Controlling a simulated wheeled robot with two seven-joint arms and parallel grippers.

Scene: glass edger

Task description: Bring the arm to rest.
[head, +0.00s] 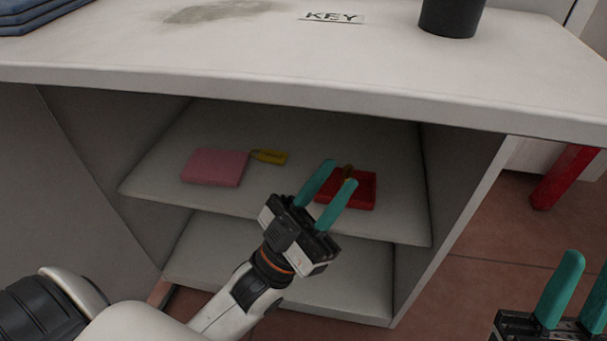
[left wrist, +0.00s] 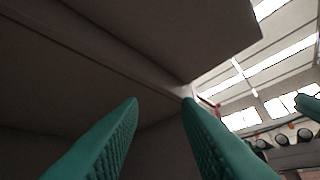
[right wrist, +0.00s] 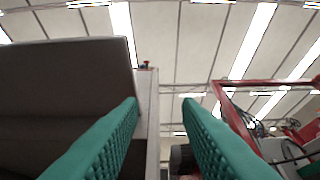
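My left gripper (head: 333,181) is in front of the shelf opening under the counter, with its teal fingers apart and nothing between them. In the head view its fingertips overlap a red tray (head: 362,196) on the upper shelf, and I cannot tell whether they touch it. In the left wrist view the open fingers (left wrist: 160,115) point up at the dark underside of the counter. My right gripper (head: 580,285) is at the lower right of the head view, beside the cabinet. In the right wrist view its fingers (right wrist: 163,115) are apart and empty.
On the upper shelf (head: 270,205) lie a pink block (head: 216,167) and a yellow item (head: 268,156). A small brownish item (head: 347,171) shows at the red tray. The counter (head: 270,55) carries a KEY label (head: 333,17) and a black cup (head: 451,15). A red post (head: 563,178) stands right.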

